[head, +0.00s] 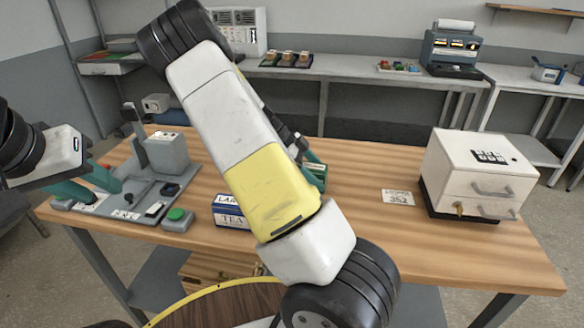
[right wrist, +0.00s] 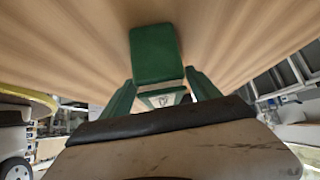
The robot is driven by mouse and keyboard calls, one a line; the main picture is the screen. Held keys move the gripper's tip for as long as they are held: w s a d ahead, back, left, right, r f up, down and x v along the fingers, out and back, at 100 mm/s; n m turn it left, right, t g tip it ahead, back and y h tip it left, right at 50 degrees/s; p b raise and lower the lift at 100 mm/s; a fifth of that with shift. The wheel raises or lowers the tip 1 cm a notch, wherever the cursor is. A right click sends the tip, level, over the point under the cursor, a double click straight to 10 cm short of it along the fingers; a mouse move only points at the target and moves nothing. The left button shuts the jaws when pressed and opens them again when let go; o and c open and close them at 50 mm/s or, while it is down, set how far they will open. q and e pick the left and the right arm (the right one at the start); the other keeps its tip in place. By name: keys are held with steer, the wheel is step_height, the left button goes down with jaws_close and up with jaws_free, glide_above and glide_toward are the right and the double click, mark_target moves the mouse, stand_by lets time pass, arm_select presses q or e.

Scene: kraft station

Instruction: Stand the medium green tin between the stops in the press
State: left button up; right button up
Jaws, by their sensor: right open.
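The green tin (head: 316,176) stands on the table behind my right arm, which hides most of it. In the right wrist view the green tin (right wrist: 155,55) is straight ahead, with its lid and part of a pale label showing. My right gripper (right wrist: 163,92) is open, with one finger on each side of the tin. The press (head: 167,153) is at the table's left, a grey block on a grey base plate. My left gripper (head: 90,186) is over the plate's left part, its teal fingers apart and nothing seen between them. The stops are hard to make out.
A green button (head: 178,215) is at the press's front. A white drawer cabinet (head: 477,176) stands at the right, with a number card (head: 398,197) beside it. The table's front right is clear.

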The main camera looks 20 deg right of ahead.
mark_target(321, 167)
steer(key=shift+f, duration=0.1)
steer(key=shift+c, duration=0.2)
jaws_close()
steer(key=shift+r, duration=0.65)
step_height(321, 167, up, 2)
steer(key=shift+r, duration=0.1)
steer(key=s+a+r, duration=0.1)
steer(key=s+a, duration=0.8)
steer(key=s, duration=0.4)
steer(key=shift+a+r, duration=0.25)
